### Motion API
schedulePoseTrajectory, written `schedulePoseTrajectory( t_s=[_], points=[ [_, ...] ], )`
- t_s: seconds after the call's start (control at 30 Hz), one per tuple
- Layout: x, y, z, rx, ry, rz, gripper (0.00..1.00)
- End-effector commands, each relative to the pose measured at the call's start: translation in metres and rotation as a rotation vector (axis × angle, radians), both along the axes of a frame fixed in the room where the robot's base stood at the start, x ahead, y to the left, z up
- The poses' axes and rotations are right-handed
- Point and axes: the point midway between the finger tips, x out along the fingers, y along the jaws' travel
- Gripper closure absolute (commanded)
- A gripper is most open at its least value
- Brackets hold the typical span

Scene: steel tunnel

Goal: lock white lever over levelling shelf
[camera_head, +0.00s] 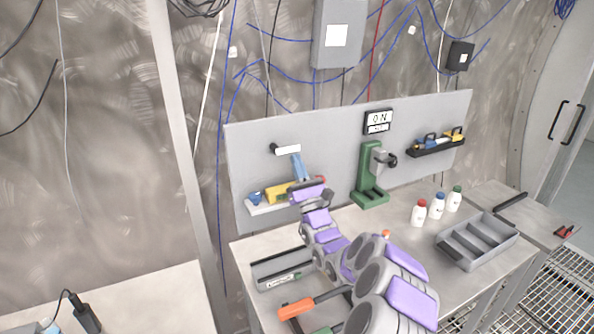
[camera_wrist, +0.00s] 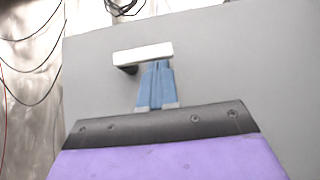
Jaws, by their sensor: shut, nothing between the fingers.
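The white lever (camera_head: 287,149) is on the grey back panel, above the small levelling shelf (camera_head: 266,209). It lies nearly level, with a dark mount at its left end. The wrist view also shows the lever (camera_wrist: 146,53) as a white bar. My gripper (camera_head: 296,155) has blue fingers, shut and empty, pointing up just below the lever's right part. In the wrist view its fingertips (camera_wrist: 157,64) come right up to the lever's lower edge. I cannot tell whether they touch it. My arm hides the right part of the shelf.
Blue and yellow items (camera_head: 276,192) stand on the shelf. A green stand (camera_head: 368,180) is to the right on the workbench. Several bottles (camera_head: 437,207) and a grey divided tray (camera_head: 478,242) are further right. An orange-handled tool (camera_head: 297,309) lies near the front.

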Motion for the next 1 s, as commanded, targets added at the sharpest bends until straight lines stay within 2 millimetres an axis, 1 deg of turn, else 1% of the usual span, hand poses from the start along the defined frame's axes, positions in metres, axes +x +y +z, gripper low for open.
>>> schedulePoseTrajectory(
  t_s=[0.33,1.0],
  points=[
    [0.0004,-0.0007,-0.0001,-0.009,-0.003,-0.001,1.0],
    [0.0023,-0.0049,0.0068,-0.127,-0.052,-0.001,1.0]
  ],
)
